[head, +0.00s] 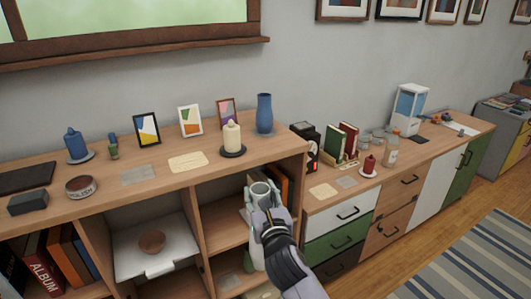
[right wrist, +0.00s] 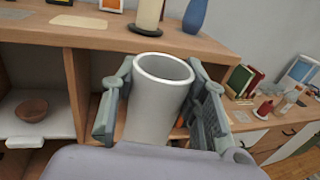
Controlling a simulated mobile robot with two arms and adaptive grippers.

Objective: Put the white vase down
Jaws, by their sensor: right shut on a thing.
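The white vase (right wrist: 158,105) is upright between the fingers of my right gripper (right wrist: 160,100), which is shut on it. My left gripper is not in view.
A lower cabinet (head: 340,217) adjoins on the right.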

